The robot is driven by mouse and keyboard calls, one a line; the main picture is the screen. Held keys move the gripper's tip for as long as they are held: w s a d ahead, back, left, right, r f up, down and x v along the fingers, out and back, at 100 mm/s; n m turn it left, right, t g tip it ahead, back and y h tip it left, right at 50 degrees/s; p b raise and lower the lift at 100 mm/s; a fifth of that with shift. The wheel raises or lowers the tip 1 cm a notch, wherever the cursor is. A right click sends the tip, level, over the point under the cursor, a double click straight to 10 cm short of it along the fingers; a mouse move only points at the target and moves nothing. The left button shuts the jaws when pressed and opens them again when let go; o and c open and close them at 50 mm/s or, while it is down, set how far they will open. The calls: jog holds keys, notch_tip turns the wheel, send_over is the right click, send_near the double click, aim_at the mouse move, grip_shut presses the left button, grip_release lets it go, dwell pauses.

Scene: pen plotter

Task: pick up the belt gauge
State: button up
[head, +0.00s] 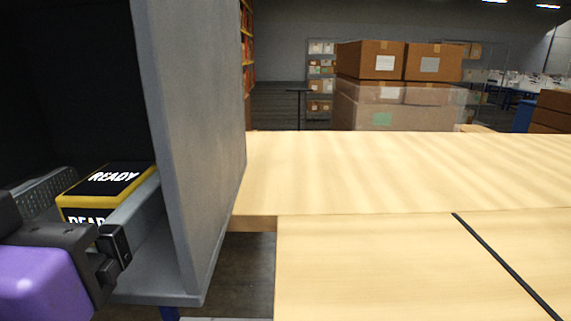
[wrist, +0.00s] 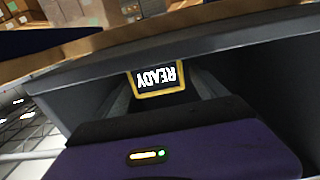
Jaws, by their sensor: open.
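In the wrist view the marked block (wrist: 157,78) shows upside down, straight ahead between my fingers. My gripper (head: 112,190), with a purple body, reaches into the housing. Its jaws are open, one finger on each side of the block. I cannot tell whether they touch it. The block's lower part is hidden behind my gripper.
The housing's tall grey side panel (head: 190,130) stands close to the right of my gripper. A pale wooden table (head: 400,170) extends to the right, its top clear except for a thin black strip (head: 505,265). Cardboard boxes (head: 375,65) are stacked behind it.

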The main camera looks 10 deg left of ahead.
jog(key=shift+x, duration=1)
jog(key=c, duration=1.6)
jog(key=shift+r, duration=0.1)
